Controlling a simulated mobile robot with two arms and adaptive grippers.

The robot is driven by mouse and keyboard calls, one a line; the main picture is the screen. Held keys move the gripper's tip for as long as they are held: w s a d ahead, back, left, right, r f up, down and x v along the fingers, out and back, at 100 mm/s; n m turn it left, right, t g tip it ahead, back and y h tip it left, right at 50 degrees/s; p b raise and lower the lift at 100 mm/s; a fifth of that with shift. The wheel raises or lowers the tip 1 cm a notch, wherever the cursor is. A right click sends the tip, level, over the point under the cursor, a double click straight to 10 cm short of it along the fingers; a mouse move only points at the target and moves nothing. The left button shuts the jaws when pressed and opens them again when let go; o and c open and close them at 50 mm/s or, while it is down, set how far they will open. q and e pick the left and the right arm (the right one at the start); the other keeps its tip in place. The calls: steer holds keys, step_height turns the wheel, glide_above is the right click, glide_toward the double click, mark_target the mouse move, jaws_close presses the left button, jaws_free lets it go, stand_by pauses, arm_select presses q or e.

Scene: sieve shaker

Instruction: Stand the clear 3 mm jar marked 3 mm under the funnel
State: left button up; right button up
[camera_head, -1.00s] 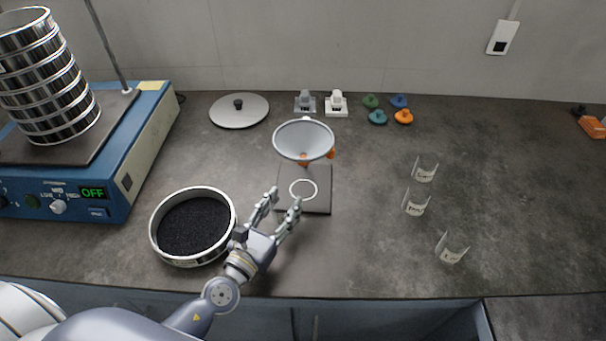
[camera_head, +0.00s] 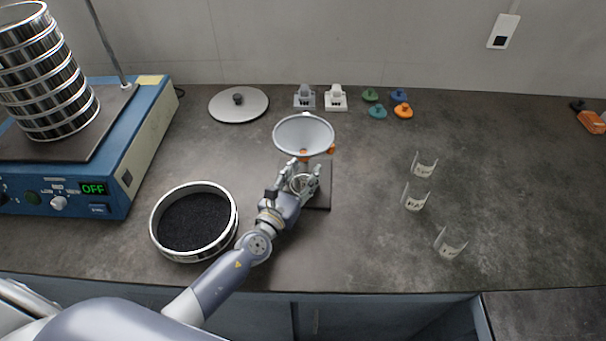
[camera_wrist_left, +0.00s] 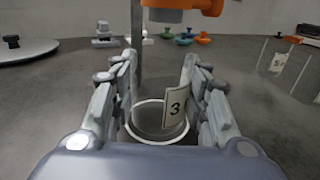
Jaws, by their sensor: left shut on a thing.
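My left gripper (camera_head: 304,180) is shut on the clear jar, whose label with a "3" (camera_wrist_left: 174,107) shows between the fingers in the left wrist view. The clear walls are hard to see. The funnel (camera_head: 304,134) has a grey cone and an orange holder, which also shows at the top of the left wrist view (camera_wrist_left: 182,12). The gripper and jar are over the funnel stand's dark base plate (camera_head: 322,190), below the funnel. A white ring (camera_wrist_left: 158,138) shows around the jar's place. I cannot tell whether the jar touches the plate. My right gripper is not in view.
Three other clear labelled jars (camera_head: 415,200) stand to the right. A sieve pan of black grains (camera_head: 153,238) is left of my arm. The blue shaker (camera_head: 130,185) with stacked sieves stands at far left. A round lid (camera_head: 240,112) and small coloured knobs (camera_head: 377,111) lie at the back.

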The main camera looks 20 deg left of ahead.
arm_select(q)
steer(key=shift+f, duration=0.2)
steer(key=o, duration=1)
steer(key=shift+r, duration=0.1)
steer(key=shift+o, duration=0.2)
steer(key=shift+r, duration=0.2)
steer(key=s, duration=0.3)
steer(key=s+a+b, duration=0.1)
steer(key=s, duration=0.3)
steer(key=s+b, duration=0.1)
steer(key=s, duration=0.2)
steer(key=shift+s+a+f, duration=0.2)
steer(key=shift+s+a, duration=0.15)
steer(key=shift+a, duration=0.05)
steer(key=shift+s+a+r, duration=0.1)
steer(key=shift+s+r, duration=0.05)
steer(key=shift+s, duration=0.45)
